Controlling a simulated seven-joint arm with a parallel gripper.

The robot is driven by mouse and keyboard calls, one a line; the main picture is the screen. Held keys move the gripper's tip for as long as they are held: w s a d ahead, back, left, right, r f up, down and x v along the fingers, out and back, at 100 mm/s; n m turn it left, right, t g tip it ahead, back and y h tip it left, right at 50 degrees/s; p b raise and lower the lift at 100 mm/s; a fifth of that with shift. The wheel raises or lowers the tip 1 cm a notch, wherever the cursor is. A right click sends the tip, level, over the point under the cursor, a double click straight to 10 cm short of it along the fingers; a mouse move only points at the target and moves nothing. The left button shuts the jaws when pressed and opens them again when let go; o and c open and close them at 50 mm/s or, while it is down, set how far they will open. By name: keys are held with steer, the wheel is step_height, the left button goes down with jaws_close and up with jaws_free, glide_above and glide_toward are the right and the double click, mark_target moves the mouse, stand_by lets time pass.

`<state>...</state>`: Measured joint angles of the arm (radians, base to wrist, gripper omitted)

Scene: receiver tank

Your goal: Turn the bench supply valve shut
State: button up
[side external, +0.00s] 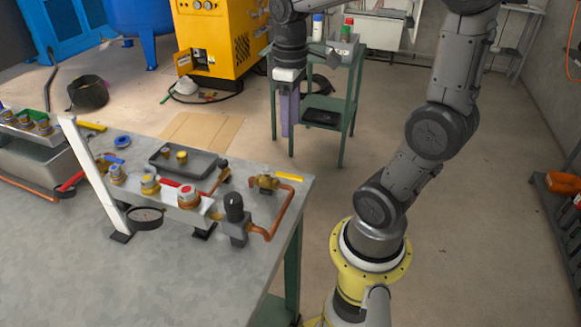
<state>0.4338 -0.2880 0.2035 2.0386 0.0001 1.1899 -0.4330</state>
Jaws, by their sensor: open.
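The grey bench (110,262) carries a valve manifold with brass fittings, copper pipe and coloured handles. A brass valve with a yellow lever (289,176) sits near the bench's right end, its lever pointing right. Another yellow lever (92,126) is at the back left, and a red lever (70,181) is at the left. I cannot tell which is the bench supply valve. My gripper (289,130) points down beyond the bench's far right corner, above and apart from the yellow-lever valve. It is open and looks empty; the gap between its fingers is hard to see.
A slanted white bar (92,178) rises at the manifold's left. A dark tray (187,161) and a black regulator (235,212) sit near the valves. A green trolley (344,128) stands behind my gripper, and a yellow compressor (222,42) stands at the back. The bench front is clear.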

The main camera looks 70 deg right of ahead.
mark_target(290, 175)
step_height(290, 175, down, 13)
steer(key=shift+f, duration=0.2)
stand_by(0.3)
jaws_close()
stand_by(1.4)
